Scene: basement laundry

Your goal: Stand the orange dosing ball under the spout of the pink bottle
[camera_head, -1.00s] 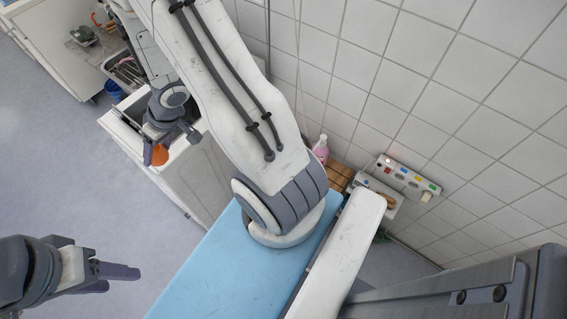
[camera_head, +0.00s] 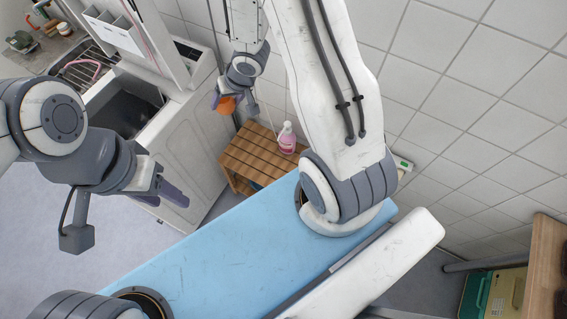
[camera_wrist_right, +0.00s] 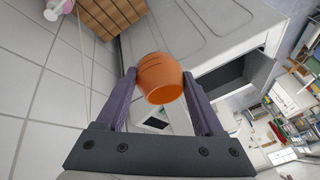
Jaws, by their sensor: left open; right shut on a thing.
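The orange dosing ball (camera_head: 226,105) is held between the fingers of my right gripper (camera_head: 224,98). In the right wrist view the orange dosing ball (camera_wrist_right: 160,78) sits between both dark fingers, its open mouth showing. The pink bottle (camera_head: 287,138) stands upright on a slatted wooden stand, to the right of and below the ball in the head view. Its body shows at the top left of the right wrist view (camera_wrist_right: 57,8); which way its spout points I cannot tell. My left gripper (camera_head: 165,194) is open and empty, at the left of the head view.
The slatted wooden stand (camera_head: 245,150) is by the tiled wall, with free slats left of the bottle. A white washer or sink unit (camera_head: 185,140) with an open basin stands left of it. A shelf with green and yellow items (camera_head: 495,292) is at the lower right.

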